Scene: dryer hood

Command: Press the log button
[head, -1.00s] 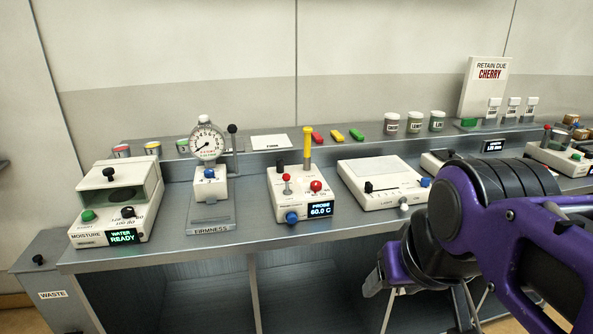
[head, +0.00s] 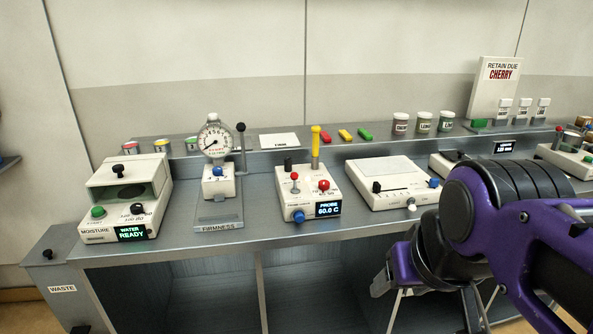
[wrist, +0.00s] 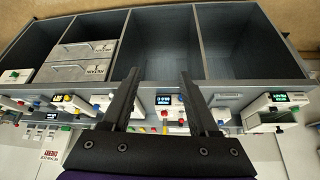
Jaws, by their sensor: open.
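The log button is not clearly readable on any device. The moisture tester (head: 158,232) at the left has a green button (head: 98,211) and a black control (head: 137,209) with small print too blurred to read surely; its screen says WATER READY. My arm covers the lower right of the head view.
The firmness gauge (head: 215,140) stands between moisture tester and probe unit. A flat white unit (head: 390,172) sits right of the probe. Lidded jars (head: 424,122) and a cherry sign (head: 495,88) stand on the back ledge. A waste bin (head: 58,262) is at far left; open bays lie below the bench.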

